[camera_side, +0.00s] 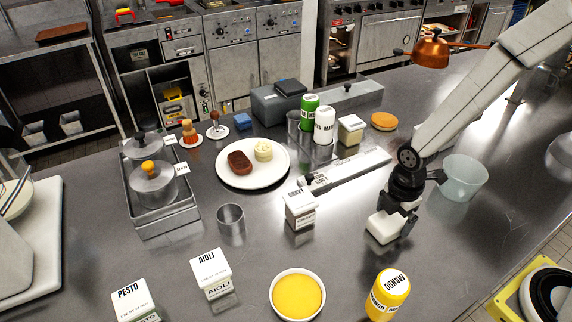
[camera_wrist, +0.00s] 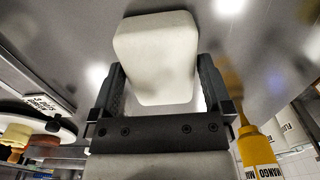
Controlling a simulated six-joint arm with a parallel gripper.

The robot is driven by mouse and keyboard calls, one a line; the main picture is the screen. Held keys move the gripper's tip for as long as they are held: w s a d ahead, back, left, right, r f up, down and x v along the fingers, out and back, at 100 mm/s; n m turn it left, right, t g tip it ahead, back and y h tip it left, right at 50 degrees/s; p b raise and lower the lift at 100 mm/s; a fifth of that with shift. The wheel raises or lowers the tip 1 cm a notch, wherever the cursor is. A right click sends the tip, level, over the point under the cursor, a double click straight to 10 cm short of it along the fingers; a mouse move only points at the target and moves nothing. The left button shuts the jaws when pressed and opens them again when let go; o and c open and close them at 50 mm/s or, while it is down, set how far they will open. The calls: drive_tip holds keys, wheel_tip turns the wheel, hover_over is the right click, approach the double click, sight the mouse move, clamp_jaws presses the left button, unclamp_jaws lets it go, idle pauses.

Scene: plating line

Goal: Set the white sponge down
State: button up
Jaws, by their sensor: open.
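The white sponge (camera_side: 384,228) is a pale block with rounded corners, resting on the steel counter right under my gripper in the side view. My gripper (camera_side: 401,214) is over it, pointing down. In the wrist view the sponge (camera_wrist: 155,55) lies between and ahead of the two dark fingers (camera_wrist: 157,95). The jaws are open, with a finger on either side of the sponge. Whether a finger touches it I cannot tell.
A clear bowl (camera_side: 463,178) stands close on the right of my gripper. A gravy container (camera_side: 300,210) stands to the left, a yellow mango bottle (camera_side: 387,295) in front. A white plate (camera_side: 252,180) with food is farther left. Bare counter (camera_side: 345,240) lies left of the sponge.

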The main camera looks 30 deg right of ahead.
sight(399, 217)
wheel_tip(399, 217, up, 11)
drive_tip(key=shift+r, duration=0.15)
idle(0.6)
idle(0.6)
drive_tip(key=d+m, duration=0.1)
drive_tip(key=m, duration=0.3)
drive_tip(key=s+d+f+m+t, duration=0.1)
drive_tip(key=m, duration=0.3)
drive_tip(key=s+d+m+t, duration=0.1)
drive_tip(key=m, duration=0.4)
drive_tip(key=shift+s+f, duration=0.2)
drive_tip(key=shift+f, duration=0.2)
drive_tip(key=m, duration=0.3)
drive_tip(key=s+d+m, duration=0.1)
drive_tip(key=m, duration=0.1)
drive_tip(key=shift+f+t, duration=0.25)
drive_tip(key=shift+t, duration=0.05)
drive_tip(key=shift+w, duration=0.15)
idle(0.7)
